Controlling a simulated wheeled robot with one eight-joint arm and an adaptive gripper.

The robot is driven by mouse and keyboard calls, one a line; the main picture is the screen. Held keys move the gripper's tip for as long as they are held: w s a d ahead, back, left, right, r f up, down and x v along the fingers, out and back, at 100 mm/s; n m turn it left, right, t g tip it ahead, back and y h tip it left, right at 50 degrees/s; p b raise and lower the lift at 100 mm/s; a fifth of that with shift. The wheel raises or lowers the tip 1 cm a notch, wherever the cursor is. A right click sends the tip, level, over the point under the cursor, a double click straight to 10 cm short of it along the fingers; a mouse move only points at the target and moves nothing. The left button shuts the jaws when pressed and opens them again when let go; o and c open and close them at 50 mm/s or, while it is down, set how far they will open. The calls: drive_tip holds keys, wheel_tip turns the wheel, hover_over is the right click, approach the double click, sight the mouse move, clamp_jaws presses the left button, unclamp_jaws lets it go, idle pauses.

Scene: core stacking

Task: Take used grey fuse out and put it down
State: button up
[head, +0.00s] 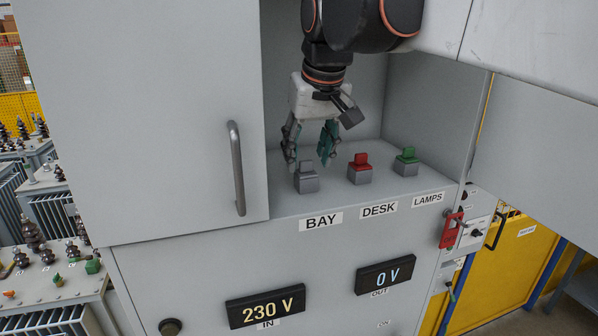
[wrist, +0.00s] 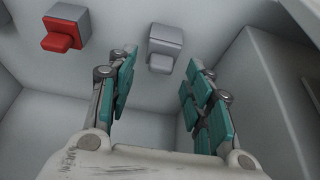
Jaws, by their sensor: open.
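The grey fuse (head: 306,166) stands upright in its grey base on the cabinet shelf, behind the BAY label (head: 321,221). My gripper (head: 309,160) is open above and around the grey fuse's top in the head view. In the wrist view the grey fuse (wrist: 161,64) lies ahead, between the lines of the two teal-padded fingers of my gripper (wrist: 160,75). The fingers are apart and hold nothing. I cannot tell whether a finger touches the fuse.
A red fuse (head: 360,160) stands at DESK and a green fuse (head: 407,154) at LAMPS, right of the grey one. A cabinet door with a handle (head: 236,168) is at the left. Displays read 230 V (head: 266,306) and 0 V (head: 387,275). A red lever (head: 450,231) is at the right.

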drive_tip(key=shift+w+f, duration=0.2)
drive_tip(key=shift+f, duration=0.4)
clamp_jaws()
drive_tip(key=shift+r, duration=0.15)
